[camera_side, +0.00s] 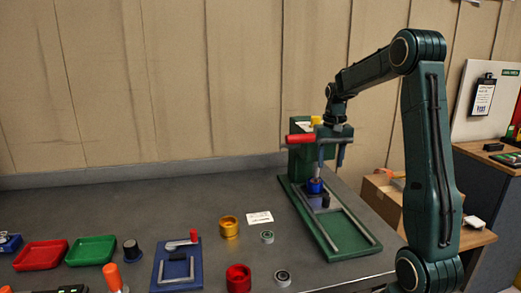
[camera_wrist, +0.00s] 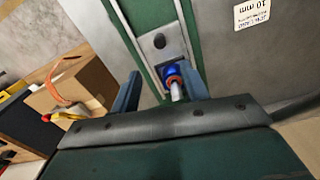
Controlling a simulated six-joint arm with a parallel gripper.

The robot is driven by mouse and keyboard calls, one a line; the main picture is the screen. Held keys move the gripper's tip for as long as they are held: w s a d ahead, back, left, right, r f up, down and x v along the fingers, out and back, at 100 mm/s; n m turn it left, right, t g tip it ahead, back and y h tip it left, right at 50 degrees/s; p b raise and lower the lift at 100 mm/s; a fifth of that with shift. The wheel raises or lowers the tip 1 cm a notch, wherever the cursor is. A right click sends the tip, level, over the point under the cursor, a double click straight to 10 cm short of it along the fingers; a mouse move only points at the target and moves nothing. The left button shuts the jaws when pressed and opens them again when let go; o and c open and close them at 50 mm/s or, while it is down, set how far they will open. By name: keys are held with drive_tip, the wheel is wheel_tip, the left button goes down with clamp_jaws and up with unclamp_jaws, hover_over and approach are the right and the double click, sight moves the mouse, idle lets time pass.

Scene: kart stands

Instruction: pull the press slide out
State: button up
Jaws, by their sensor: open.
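The green press (camera_side: 314,158) stands at the back right of the bench, with a red-gripped lever (camera_side: 300,138) and a yellow knob (camera_side: 316,120). The press slide (camera_side: 318,203) lies between two rails on the green base, near the column. A dark upright knob (camera_side: 325,201) stands on it; in the wrist view the knob (camera_wrist: 159,41) shows ahead of my fingers. A blue part (camera_side: 314,186) sits behind the knob, under the ram. My gripper (camera_side: 331,160) is open, pointing down above the slide beside the press head; its fingers (camera_wrist: 160,73) are apart and empty.
The front part of the rails (camera_side: 350,235) is bare. A white label (camera_side: 260,217), a brass ring (camera_side: 229,227) and a red cup (camera_side: 238,278) lie left of the press. A blue fixture (camera_side: 177,265) and red and green trays (camera_side: 91,250) are farther left.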

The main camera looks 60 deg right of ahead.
sight(327, 197)
wheel_tip(327, 197, down, 14)
drive_tip(key=shift+r, duration=0.1)
idle(0.9)
drive_tip(key=shift+c, duration=0.5)
clamp_jaws()
